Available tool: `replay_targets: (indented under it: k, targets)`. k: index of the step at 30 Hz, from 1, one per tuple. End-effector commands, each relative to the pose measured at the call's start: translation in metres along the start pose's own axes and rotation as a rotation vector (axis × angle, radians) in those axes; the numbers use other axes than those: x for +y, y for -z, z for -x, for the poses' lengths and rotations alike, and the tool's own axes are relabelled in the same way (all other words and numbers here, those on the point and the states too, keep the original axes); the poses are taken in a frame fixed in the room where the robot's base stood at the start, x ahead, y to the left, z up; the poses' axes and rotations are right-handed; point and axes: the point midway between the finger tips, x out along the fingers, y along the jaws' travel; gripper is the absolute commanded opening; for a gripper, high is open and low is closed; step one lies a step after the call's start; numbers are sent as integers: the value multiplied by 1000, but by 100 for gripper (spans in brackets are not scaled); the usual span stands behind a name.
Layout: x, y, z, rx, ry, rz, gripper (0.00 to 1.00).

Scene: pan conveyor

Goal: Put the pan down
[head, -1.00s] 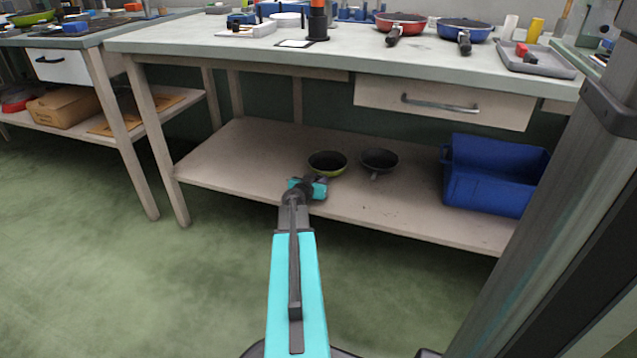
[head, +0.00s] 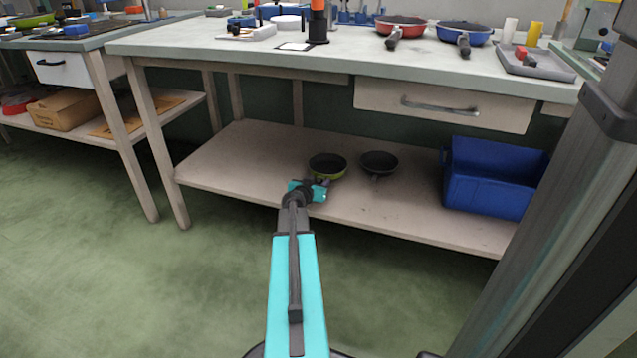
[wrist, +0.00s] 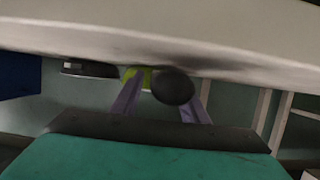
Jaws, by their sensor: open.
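A green pan with a dark inside (head: 328,163) sits on the lower shelf (head: 235,160) under the workbench, near its front half. My gripper (head: 319,184) is at the pan's near side, low over the shelf, where the handle points. In the wrist view, which shows the shelf upside down, my gripper (wrist: 165,88) is open. Its two fingers stand apart on either side of the dark round handle end (wrist: 173,87). A bit of the green pan (wrist: 146,76) shows behind. Whether a finger touches the handle I cannot tell.
A dark pan (head: 379,163) stands just right of the green one. A blue bin (head: 495,180) is farther right on the shelf. The shelf's left part is clear. The bench top (head: 330,58) and drawer (head: 440,105) lie above. Red (head: 401,24) and blue pans (head: 465,33) stand on top.

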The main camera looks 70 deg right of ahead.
Motion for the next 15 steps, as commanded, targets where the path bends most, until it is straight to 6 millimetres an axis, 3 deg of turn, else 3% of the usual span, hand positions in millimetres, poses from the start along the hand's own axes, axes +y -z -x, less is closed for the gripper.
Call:
replay_targets:
  k: [15]
  targets:
    - [0, 0, 49, -1, 1, 0, 40]
